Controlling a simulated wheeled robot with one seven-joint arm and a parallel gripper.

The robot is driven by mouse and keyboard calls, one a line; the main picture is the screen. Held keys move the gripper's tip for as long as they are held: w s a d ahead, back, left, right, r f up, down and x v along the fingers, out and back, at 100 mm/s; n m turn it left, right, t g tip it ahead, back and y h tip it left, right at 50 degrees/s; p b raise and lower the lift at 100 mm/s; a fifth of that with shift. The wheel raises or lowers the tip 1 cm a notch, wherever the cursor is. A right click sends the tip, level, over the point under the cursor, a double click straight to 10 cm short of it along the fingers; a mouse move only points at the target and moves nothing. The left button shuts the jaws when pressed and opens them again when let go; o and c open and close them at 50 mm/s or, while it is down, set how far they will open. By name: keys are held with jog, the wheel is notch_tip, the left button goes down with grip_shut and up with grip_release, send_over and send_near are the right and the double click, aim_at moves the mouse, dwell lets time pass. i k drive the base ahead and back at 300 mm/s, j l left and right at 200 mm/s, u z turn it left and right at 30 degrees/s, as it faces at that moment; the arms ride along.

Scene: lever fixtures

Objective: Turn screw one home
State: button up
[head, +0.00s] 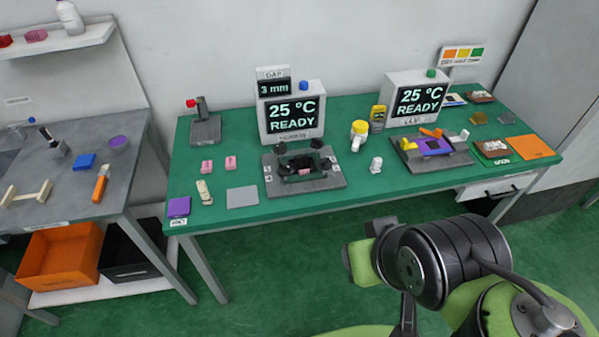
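A dark grey fixture plate (330,183) lies on the green table below the left display. A dark frame with several black knobs (316,144) stands on it, and a small pink piece (304,172) sits in its middle. Small white labels (268,178) mark the plate's left side; they are too small to read surely. I cannot tell which knob is screw one or how far any is turned. The left display (292,112) reads 25 °C READY, with a gap sign (273,88) of 3 mm above it. My arm shows at the lower right, away from the fixture; its gripper fingers do not show.
A second fixture (408,161) with purple, orange and yellow parts stands right of the first, below another READY display (419,102). A yellow-topped bottle (358,136) and a white piece (376,164) stand between them. Pink blocks (207,167) and a grey pad (242,197) lie left.

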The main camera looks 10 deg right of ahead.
aim_at(279, 149)
jog(key=i+j, duration=0.15)
jog(key=i, duration=0.35)
jog(key=i+j, duration=0.1)
jog(key=i, duration=0.45)
